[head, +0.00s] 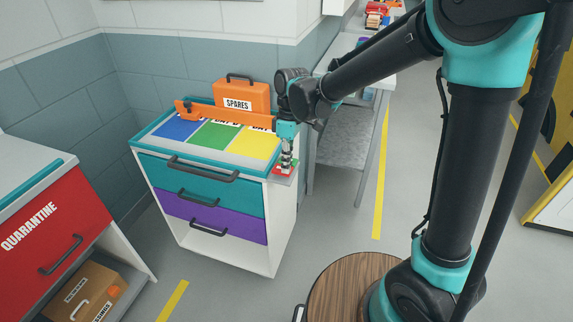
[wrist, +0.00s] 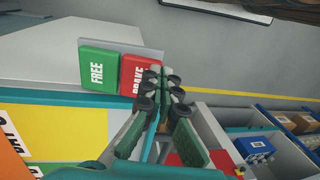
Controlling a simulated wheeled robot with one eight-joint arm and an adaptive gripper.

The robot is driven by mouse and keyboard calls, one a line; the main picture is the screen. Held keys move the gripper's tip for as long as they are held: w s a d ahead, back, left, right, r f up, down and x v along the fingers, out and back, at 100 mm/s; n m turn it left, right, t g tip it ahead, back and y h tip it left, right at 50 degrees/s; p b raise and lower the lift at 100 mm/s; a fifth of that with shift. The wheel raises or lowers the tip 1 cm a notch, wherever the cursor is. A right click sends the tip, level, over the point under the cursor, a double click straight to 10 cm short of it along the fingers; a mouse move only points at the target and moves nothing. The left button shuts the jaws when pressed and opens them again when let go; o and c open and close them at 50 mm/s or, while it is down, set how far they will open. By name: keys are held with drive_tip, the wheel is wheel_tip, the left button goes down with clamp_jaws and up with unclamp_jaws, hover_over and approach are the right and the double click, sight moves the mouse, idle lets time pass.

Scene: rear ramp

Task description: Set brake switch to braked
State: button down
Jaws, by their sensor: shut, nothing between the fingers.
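The brake switch shows in the wrist view as a green FREE half (wrist: 97,68) beside a red BRAKE half (wrist: 133,73) on a grey plate. In the head view the switch (head: 280,171) is small, at the front right corner of the cart top. My gripper (wrist: 165,76) is shut and empty, with its tips over the right edge of the BRAKE half and hiding part of its lettering. In the head view my gripper (head: 286,166) points down right at the switch. I cannot tell whether the tips touch it, or which half is pressed.
The cart top (head: 150,136) carries blue, green and yellow areas, an orange bar (head: 225,115) and an orange SPARES case (head: 241,97). Cart drawers (head: 210,185) have dark handles. A red QUARANTINE unit (head: 62,235) stands left. A grey bench (head: 345,140) stands right. Floor in front is clear.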

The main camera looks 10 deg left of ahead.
drive_tip(key=shift+s+f+t, duration=0.4)
drive_tip(key=shift+s+t, duration=0.2)
drive_tip(key=shift+t, duration=0.4)
drive_tip(key=shift+s+f+t, duration=0.2)
drive_tip(key=shift+f+t, duration=0.1)
drive_tip(key=shift+t, duration=0.4)
drive_tip(key=shift+s+a+f, duration=0.1)
drive_tip(key=shift+s+f, duration=0.05)
drive_tip(key=shift+f, duration=0.25)
drive_tip(key=shift+r, duration=0.3)
wheel_tip(320, 180, up, 13)
drive_tip(key=s, duration=0.2)
drive_tip(key=shift+s, duration=0.35)
